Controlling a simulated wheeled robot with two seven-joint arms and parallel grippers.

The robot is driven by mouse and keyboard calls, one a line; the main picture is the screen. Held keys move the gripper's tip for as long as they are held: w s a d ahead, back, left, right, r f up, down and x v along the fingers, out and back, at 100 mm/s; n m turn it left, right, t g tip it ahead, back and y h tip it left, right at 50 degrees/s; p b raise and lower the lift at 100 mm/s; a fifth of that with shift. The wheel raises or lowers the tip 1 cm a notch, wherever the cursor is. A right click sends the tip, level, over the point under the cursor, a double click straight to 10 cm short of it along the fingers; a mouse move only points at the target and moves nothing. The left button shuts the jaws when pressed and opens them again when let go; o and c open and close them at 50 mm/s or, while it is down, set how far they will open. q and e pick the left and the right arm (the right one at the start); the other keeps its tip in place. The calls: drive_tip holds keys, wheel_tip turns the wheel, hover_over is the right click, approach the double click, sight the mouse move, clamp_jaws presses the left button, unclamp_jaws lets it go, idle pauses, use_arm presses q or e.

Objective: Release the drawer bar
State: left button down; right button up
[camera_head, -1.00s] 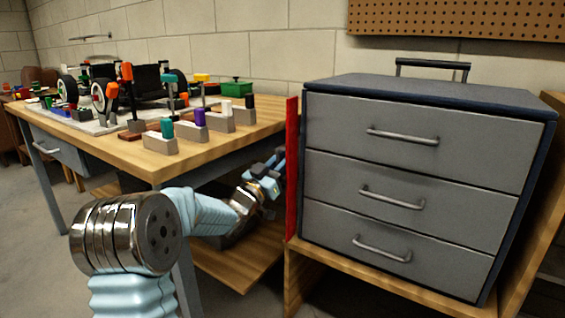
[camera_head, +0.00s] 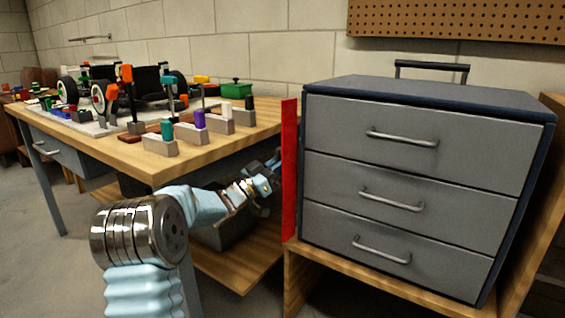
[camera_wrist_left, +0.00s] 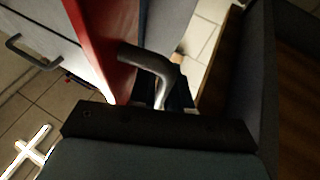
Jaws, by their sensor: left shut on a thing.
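The drawer bar (camera_head: 290,170) is a tall, upright red strip along the left edge of the grey drawer cabinet (camera_head: 415,168). It also shows as a red panel in the left wrist view (camera_wrist_left: 103,38), with a bent grey handle (camera_wrist_left: 148,62) standing out from it. My left gripper (camera_head: 273,168) is at the left side of the bar, partly hidden behind it in the head view. In the wrist view its fingers (camera_wrist_left: 168,98) are shut on the handle's lower end; the fingertips are mostly hidden. My right gripper is not in view.
The cabinet has three closed drawers with bar handles and stands on a wooden stand (camera_head: 330,265). A workbench (camera_head: 180,160) with a racecar (camera_head: 110,90) and several colored-handled tools is at the left. A dark bin (camera_head: 225,232) sits on its lower shelf.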

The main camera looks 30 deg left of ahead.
use_arm(q)
drive_tip(key=c, duration=1.4)
unclamp_jaws()
drive_tip(key=shift+c, duration=0.2)
